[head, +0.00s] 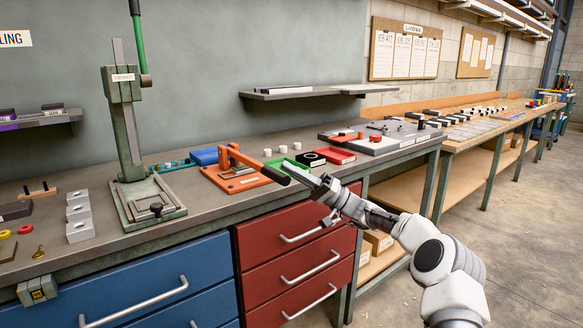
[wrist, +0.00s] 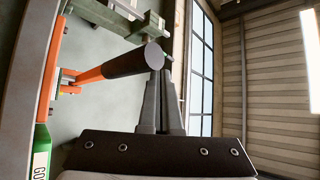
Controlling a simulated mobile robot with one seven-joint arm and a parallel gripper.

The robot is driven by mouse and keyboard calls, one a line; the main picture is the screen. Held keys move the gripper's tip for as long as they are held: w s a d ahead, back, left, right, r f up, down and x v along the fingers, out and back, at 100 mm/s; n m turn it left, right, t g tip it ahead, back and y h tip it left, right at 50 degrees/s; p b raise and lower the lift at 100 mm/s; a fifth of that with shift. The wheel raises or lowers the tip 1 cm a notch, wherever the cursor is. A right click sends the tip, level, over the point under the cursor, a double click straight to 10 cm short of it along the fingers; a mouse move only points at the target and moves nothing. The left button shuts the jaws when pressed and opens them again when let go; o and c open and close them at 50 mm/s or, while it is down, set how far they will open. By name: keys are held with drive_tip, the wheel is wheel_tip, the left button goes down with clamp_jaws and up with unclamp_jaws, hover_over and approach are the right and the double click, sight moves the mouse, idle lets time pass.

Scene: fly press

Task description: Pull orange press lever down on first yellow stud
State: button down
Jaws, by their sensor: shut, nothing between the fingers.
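The orange press (head: 236,180) stands on the bench with its orange lever (head: 243,158) sticking out to the right, tilted slightly down and ending in a black handle (head: 274,173). In the wrist view the black handle (wrist: 137,60) and orange lever (wrist: 92,75) lie just left of my fingertips. My gripper (head: 294,171) is shut and empty, beside the handle's free end. It also shows in the wrist view (wrist: 163,75), its fingers together. I cannot tell whether they touch the handle. No yellow stud can be made out under the press.
A green-grey press (head: 128,120) with a green handle stands to the left. Green (head: 292,167) and red (head: 337,156) trays and white cylinders sit right of the orange press. A wall shelf (head: 300,92) hangs behind. Drawers (head: 300,240) are below. The air above the lever looks free.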

drive_tip(key=shift+f, duration=0.8)
